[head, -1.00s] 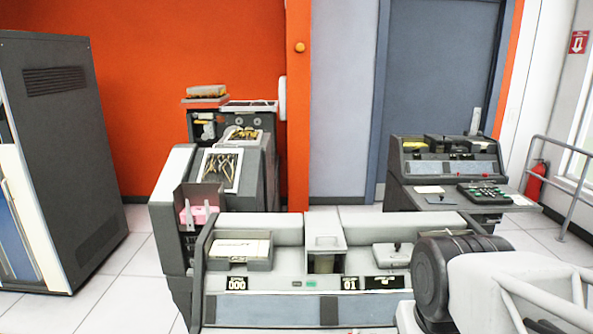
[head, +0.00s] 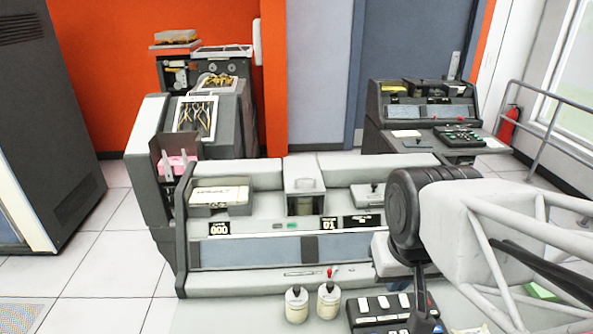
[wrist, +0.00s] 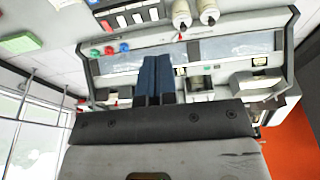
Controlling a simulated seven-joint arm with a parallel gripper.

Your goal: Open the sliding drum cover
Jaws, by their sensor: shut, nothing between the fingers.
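The drum cover (head: 304,176) is a pale box-like cover with a small handle at the top middle of the grey card punch (head: 235,280). A yellowish drum (head: 303,207) shows at its lower front. I cannot tell whether the cover has slid at all. In the wrist view, which is upside down, the cover (wrist: 200,84) appears small, just right of my fingers. My gripper (wrist: 155,58) is shut and empty, its two blue fingers side by side, apart from the cover. In the head view I cannot make out the fingertips.
A card hopper (head: 220,195) stands left of the cover. Two cream knobbed canisters (head: 312,304) and a black switch box (head: 385,313) sit on the desk in front. My arm fills the right side. A second machine (head: 425,115) stands behind at the right.

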